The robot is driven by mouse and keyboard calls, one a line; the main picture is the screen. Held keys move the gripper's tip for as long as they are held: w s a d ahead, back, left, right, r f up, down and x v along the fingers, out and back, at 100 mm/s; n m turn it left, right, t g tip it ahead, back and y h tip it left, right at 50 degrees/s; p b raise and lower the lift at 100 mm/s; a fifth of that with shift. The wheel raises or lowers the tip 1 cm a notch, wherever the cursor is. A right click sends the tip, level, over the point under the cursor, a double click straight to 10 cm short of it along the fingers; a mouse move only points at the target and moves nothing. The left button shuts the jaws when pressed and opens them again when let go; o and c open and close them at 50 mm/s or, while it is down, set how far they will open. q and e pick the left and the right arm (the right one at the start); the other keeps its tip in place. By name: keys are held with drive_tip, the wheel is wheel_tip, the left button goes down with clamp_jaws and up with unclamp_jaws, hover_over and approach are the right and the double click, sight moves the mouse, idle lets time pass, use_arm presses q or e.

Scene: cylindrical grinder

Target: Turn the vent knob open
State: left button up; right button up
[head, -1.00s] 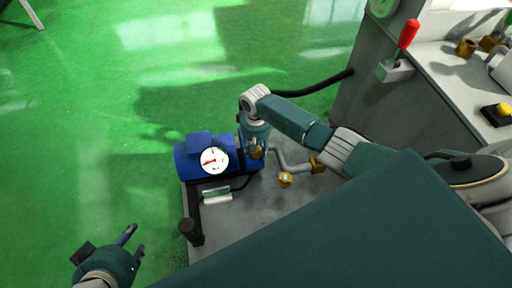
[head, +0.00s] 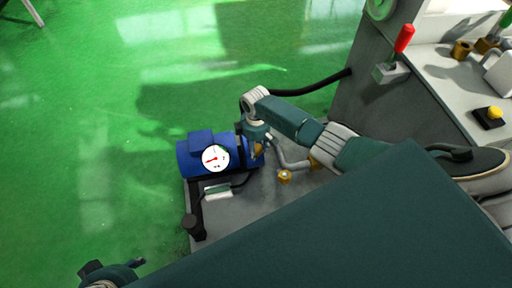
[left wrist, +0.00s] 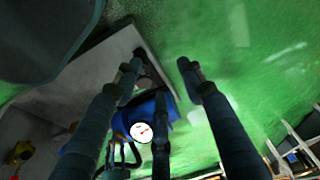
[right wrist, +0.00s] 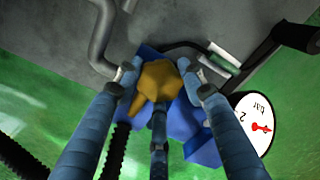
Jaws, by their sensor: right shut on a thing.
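The brass vent knob (right wrist: 158,82) sits between the fingers of my right gripper (right wrist: 162,78) in the right wrist view. Two fingers press at its sides and a third lies below. In the head view my right gripper (head: 256,142) points down at the right end of the blue tank (head: 190,160), hiding much of the knob. A white gauge (head: 215,158) with a red needle faces up on the tank. My left gripper (head: 112,272) is at the lower left, partly cut off by the frame. The left wrist view shows its fingers (left wrist: 158,70) apart and empty.
A bent grey pipe with a brass fitting (head: 285,176) runs right of the tank. A dark post (head: 194,226) stands at the platform's near left. A red-handled lever (head: 403,40) is on the machine at upper right. Green floor at left is clear.

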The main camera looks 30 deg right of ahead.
drive_tip(key=shift+w+a+r+n, duration=0.1)
drive_tip(key=shift+n, duration=1.3)
use_arm(q)
drive_tip(key=shift+w+f, duration=0.1)
drive_tip(key=shift+f, duration=0.35)
use_arm(e)
drive_tip(key=shift+n, duration=0.6)
drive_tip(key=o, duration=1.1)
drive_tip(key=shift+o, duration=0.2)
use_arm(q)
drive_tip(key=shift+w, duration=0.1)
